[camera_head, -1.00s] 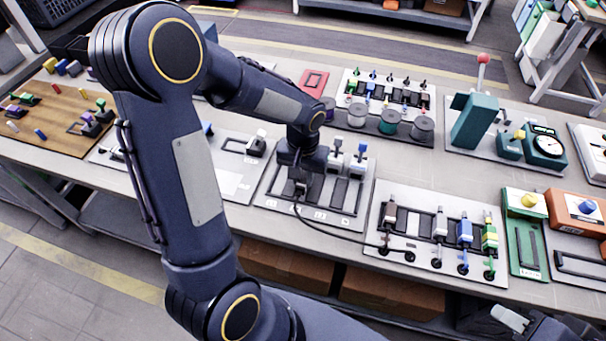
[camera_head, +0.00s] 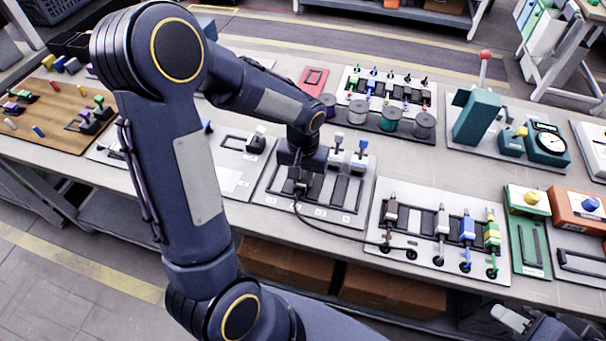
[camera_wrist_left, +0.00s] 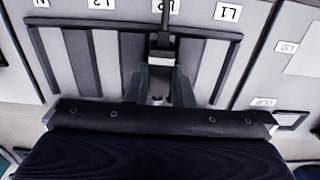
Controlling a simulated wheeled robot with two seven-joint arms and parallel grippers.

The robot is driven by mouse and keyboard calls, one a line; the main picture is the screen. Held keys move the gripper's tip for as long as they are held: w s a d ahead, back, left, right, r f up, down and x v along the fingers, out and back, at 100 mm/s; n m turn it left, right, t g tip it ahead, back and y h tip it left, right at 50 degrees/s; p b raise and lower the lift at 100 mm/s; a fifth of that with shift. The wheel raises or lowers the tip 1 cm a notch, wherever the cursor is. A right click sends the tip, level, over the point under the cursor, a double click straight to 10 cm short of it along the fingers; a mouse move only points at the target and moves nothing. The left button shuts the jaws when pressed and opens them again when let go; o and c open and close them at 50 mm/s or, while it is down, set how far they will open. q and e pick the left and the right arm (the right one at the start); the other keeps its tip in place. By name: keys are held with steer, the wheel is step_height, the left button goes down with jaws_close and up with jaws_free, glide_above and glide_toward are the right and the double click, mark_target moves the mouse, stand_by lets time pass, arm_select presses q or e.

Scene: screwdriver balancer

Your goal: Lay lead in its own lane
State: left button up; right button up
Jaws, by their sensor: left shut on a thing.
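My left gripper (camera_head: 300,188) is shut on the end of a black lead (camera_head: 335,233) at the lane board (camera_head: 262,190). The lead's cable curves right to the terminal board (camera_head: 480,280), where its ring end lies. In the left wrist view, my left gripper (camera_wrist_left: 160,95) has a dark lead body (camera_wrist_left: 161,45) between its fingers, over the lane at the partly covered L2 label (camera_wrist_left: 174,6). Whether it touches the lane floor is unclear. The L1 label (camera_wrist_left: 228,12) is to its right. My right gripper (camera_head: 512,320) is partly in view at the lower right; its jaws are unclear.
Brown (camera_head: 391,212), grey (camera_head: 441,222), blue (camera_head: 467,228) and green-yellow (camera_head: 492,234) leads stand on the terminal board. Several spools (camera_head: 390,120) are behind the lane board. A teal press (camera_head: 475,118) and dial gauge (camera_head: 546,145) stand back right.

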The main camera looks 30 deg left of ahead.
arm_select(q)
steer(key=o, duration=1)
steer(key=shift+r, duration=3.9)
